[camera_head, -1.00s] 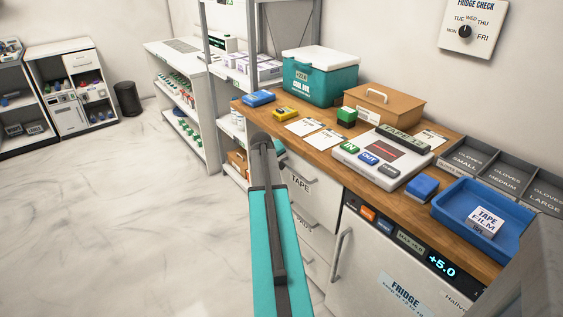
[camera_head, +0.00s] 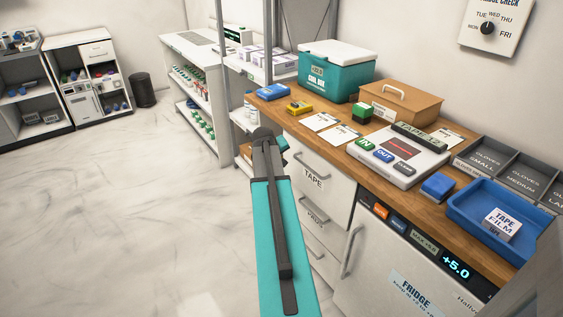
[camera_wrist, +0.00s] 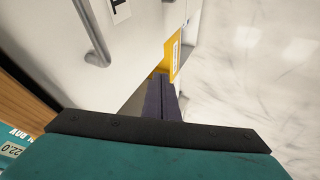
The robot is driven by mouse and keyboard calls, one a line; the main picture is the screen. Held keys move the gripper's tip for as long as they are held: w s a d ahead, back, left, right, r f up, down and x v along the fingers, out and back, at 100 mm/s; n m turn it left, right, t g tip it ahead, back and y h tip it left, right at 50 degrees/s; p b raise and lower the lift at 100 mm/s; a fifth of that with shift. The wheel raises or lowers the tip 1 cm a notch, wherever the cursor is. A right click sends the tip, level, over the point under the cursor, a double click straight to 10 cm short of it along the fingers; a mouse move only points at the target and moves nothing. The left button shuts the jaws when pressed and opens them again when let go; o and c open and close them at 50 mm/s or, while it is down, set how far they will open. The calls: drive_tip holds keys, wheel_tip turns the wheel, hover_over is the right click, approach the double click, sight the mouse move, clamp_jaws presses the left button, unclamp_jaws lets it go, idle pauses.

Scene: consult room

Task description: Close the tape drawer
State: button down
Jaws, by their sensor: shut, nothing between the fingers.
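The tape drawer (camera_head: 312,180) is the top white drawer under the wooden counter, with a TAPE label and a bar handle. In the head view my arm covers its left part, and I cannot tell how far it stands out. In the wrist view a white front with a cut-off label and a handle (camera_wrist: 92,38) is at the upper left. My gripper (camera_wrist: 162,80) is shut and empty, its dark fingers beside the lower right edge of the white furniture. Contact cannot be told. In the head view the fingers are hidden behind my arm.
More drawers (camera_head: 315,218) sit below, with a fridge (camera_head: 405,285) to their right. The counter (camera_head: 285,110) holds a teal cool box (camera_head: 328,80), a blue tray (camera_head: 470,215) and other items. A yellow labelled thing (camera_wrist: 172,55) is just beyond my fingers. The marble floor at left is clear.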

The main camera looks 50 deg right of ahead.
drive_tip(key=v, duration=0.7)
drive_tip(key=shift+a+r, duration=0.15)
drive_tip(key=shift+r, duration=0.15)
drive_tip(key=shift+f, duration=0.1)
drive_tip(key=w+a+f+n+g+y, duration=0.1)
drive_tip(key=w+a+f+y, duration=0.1)
drive_tip(key=a+f, duration=0.9)
drive_tip(key=w+a+f+n+y, duration=0.1)
drive_tip(key=w+a+f+y, duration=0.1)
drive_tip(key=a+f, duration=0.95)
drive_tip(key=s+a+f+g+y, duration=0.1)
drive_tip(key=s+a+f, duration=0.1)
drive_tip(key=a+f, duration=0.3)
drive_tip(key=s+a+f+n+g, duration=0.1)
drive_tip(key=s+a+f, duration=0.2)
drive_tip(key=a, duration=0.4)
drive_tip(key=s+a+f+g+y, duration=0.1)
drive_tip(key=s+a+f, duration=0.1)
drive_tip(key=a+f, duration=0.3)
drive_tip(key=s+a+f+g, duration=0.1)
drive_tip(key=s+a+f, duration=0.2)
drive_tip(key=s+a, duration=0.2)
drive_tip(key=s+a+f+n+g, duration=0.1)
drive_tip(key=s+a+f, duration=0.2)
drive_tip(key=s+a, duration=0.3)
drive_tip(key=s+a+f+n+g+y, duration=0.1)
drive_tip(key=s+a+f, duration=0.3)
drive_tip(key=s, duration=0.5)
drive_tip(key=shift+a+g, duration=0.5)
drive_tip(key=shift+a, duration=0.5)
